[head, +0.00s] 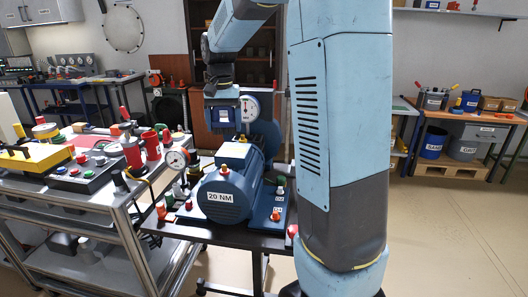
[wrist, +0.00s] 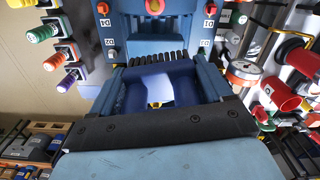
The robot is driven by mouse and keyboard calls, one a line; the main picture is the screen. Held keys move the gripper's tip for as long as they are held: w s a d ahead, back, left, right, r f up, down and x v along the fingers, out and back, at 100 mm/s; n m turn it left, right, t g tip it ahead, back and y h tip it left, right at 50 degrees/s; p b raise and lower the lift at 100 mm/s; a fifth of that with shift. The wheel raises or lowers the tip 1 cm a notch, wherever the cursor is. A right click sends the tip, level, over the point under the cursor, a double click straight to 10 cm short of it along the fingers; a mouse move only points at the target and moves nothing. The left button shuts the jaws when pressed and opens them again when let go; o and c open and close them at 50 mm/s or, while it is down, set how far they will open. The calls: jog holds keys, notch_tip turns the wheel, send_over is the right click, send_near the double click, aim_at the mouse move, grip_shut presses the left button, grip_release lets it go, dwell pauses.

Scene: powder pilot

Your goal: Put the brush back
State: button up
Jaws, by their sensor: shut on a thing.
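In the wrist view, my gripper (wrist: 160,82) is shut on a blue piece with a dark ridged strip, which looks like the brush (wrist: 157,57). The fingers hide part of it, and its full shape cannot be told. In the head view, my gripper (head: 222,112) hangs pointing down behind the blue motor, close to a round gauge (head: 251,107). The brush cannot be made out clearly there. I cannot tell whether the brush touches anything.
A metal cart (head: 110,215) crowded with devices and red cups stands at the left. A small gauge (head: 177,160) rises near its edge. Green, orange and purple knobs (wrist: 55,50) lie left in the wrist view. The floor (head: 445,235) at right is clear.

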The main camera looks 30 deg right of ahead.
jog(key=w+d+f, duration=0.1)
jog(key=d, duration=0.1)
jog(key=w+d+f, duration=0.1)
jog(key=w+d, duration=0.1)
jog(key=d, duration=0.1)
jog(key=w+d+f, duration=0.1)
jog(key=d, duration=0.2)
jog(key=shift+w+d+f, duration=0.15)
jog(key=shift+w+f, duration=0.1)
jog(key=shift+w, duration=0.1)
jog(key=d+f+m, duration=0.1)
jog(key=d+f, duration=0.5)
jog(key=d, duration=0.6)
jog(key=w+d+f, duration=0.1)
jog(key=d+f, duration=0.5)
jog(key=d, duration=0.6)
jog(key=d+f+m, duration=0.1)
jog(key=d+f, duration=0.5)
jog(key=d, duration=0.6)
jog(key=f, duration=0.9)
jog(key=shift+d+f, duration=0.2)
jog(key=shift+f, duration=0.05)
jog(key=o, duration=1.1)
jog(key=shift+f, duration=0.1)
